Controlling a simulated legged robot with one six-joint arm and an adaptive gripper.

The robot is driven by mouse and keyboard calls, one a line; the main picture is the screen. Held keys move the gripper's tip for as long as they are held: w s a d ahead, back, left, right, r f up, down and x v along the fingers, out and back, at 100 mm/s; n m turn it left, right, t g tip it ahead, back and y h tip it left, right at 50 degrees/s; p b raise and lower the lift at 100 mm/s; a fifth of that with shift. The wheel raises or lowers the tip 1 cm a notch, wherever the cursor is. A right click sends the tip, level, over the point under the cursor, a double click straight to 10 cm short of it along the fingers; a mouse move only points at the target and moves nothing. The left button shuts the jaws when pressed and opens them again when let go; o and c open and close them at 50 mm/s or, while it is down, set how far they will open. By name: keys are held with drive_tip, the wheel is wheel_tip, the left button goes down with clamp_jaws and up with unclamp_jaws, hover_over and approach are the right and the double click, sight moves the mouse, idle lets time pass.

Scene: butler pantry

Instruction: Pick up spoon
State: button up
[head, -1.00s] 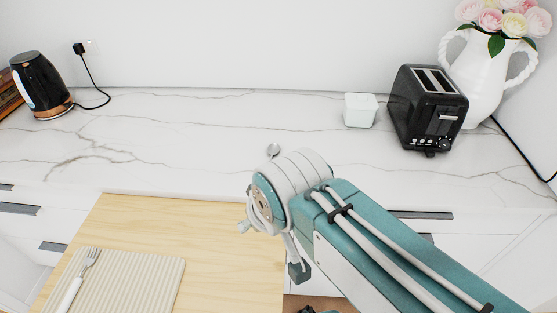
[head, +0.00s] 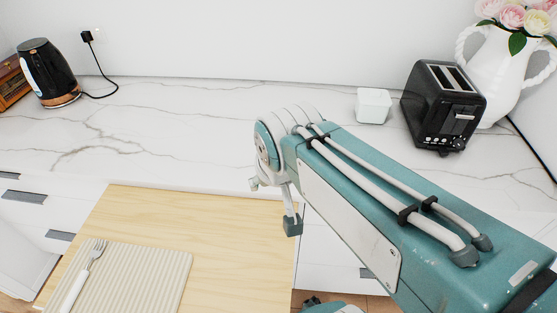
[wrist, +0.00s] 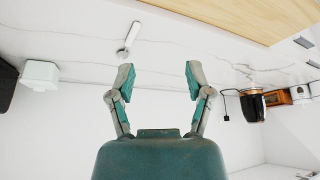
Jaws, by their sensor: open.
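The spoon (wrist: 128,40) lies on the white marble counter in the wrist view, which looks upside down. It has a pale handle and a small metal bowl. My gripper (wrist: 159,74) is open and empty, its two fingers spread apart.
A black toaster (head: 442,105), a white square pot (head: 373,106) and a white flower vase (head: 492,75) stand right on the counter. A black kettle (head: 47,72) stands left. A wooden board (head: 230,225) in front carries a striped mat (head: 150,275) with a fork (head: 85,277).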

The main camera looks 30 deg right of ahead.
drive_tip(key=w+d+f+m, duration=0.2)
drive_tip(key=w+d+f, duration=0.2)
drive_tip(key=w, duration=0.2)
drive_tip(key=w+d+f+m+g+h, duration=0.1)
drive_tip(key=w+d+f+m, duration=0.1)
drive_tip(key=w+d+f, duration=0.2)
drive_tip(key=w+d+f+m+h, duration=0.1)
drive_tip(key=w+d+f, duration=0.3)
drive_tip(key=w, duration=0.5)
drive_tip(key=shift+w+d+f+m+g, duration=0.1)
drive_tip(key=shift+w+f+m+g, duration=0.2)
drive_tip(key=shift+f+m+g, duration=0.25)
drive_tip(key=shift+a+x, duration=0.2)
drive_tip(key=shift+x, duration=2.6)
drive_tip(key=shift+f, duration=0.35)
drive_tip(key=shift+s, duration=0.15)
clamp_jaws()
